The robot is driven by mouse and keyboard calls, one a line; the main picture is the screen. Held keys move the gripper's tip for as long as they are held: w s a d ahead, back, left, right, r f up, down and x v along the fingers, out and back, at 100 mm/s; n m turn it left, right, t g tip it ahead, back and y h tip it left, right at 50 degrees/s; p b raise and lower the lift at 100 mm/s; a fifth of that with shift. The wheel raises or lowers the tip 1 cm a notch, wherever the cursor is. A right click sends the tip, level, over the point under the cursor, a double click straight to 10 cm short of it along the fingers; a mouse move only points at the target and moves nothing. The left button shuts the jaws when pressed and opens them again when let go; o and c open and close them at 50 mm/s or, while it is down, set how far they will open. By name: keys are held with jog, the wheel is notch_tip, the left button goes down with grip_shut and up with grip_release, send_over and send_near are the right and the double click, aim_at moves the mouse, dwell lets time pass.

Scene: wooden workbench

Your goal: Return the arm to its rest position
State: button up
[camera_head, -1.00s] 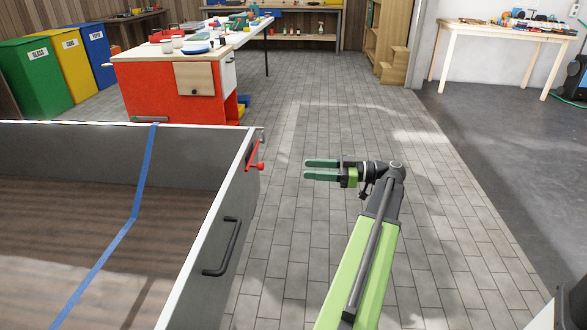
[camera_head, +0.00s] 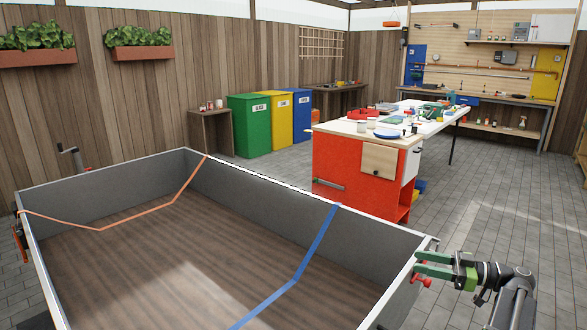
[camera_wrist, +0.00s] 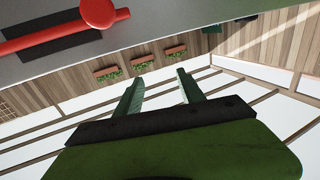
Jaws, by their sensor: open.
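My gripper (camera_head: 434,264) is at the lower right of the head view, beside the right corner of a large grey-walled open box. Its two green fingers point left and are apart, with nothing between them. In the wrist view my gripper (camera_wrist: 160,88) also shows open and empty, with two separate green fingers. My arm is bent at the elbow at the right edge of the head view.
The open box (camera_head: 262,180) fills the lower left, with orange and blue straps inside. A red latch (camera_head: 421,280) is close to my fingers; a red handle (camera_wrist: 98,12) shows in the wrist view. A red workbench (camera_head: 340,165) stands behind. Paved floor at right is clear.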

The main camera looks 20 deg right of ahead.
jog(key=w+a+r+n+g+p, duration=0.1)
jog(key=w+a+r+g+p, duration=0.3)
jog(key=a, duration=0.5)
jog(key=w+a+r+n+g+p, duration=0.1)
jog(key=w+a+r+g+p, duration=0.15)
jog(key=a+p, duration=0.55)
jog(key=w+a+r+n+g+p, duration=0.1)
jog(key=w+a+r+g+p, duration=0.3)
jog(key=a, duration=0.7)
jog(key=s+a+r+m+g+h+p, duration=0.1)
jog(key=s+a+m+h+p, duration=0.15)
jog(key=a+h+p, duration=0.55)
jog(key=s+a+m+g+h+p, duration=0.15)
jog(key=s+a+p, duration=0.35)
jog(key=a, duration=0.6)
jog(key=w+d+f+m+h, duration=0.1)
jog(key=d+m+h, duration=0.1)
jog(key=d+m, duration=0.2)
jog(key=d+f+m+t+h, duration=0.1)
jog(key=d+m+h, duration=0.1)
jog(key=d+m, duration=0.2)
jog(key=shift+w+d+f+m, duration=0.35)
jog(key=shift+f+m, duration=0.05)
jog(key=shift+m, duration=0.1)
jog(key=shift+d, duration=0.1)
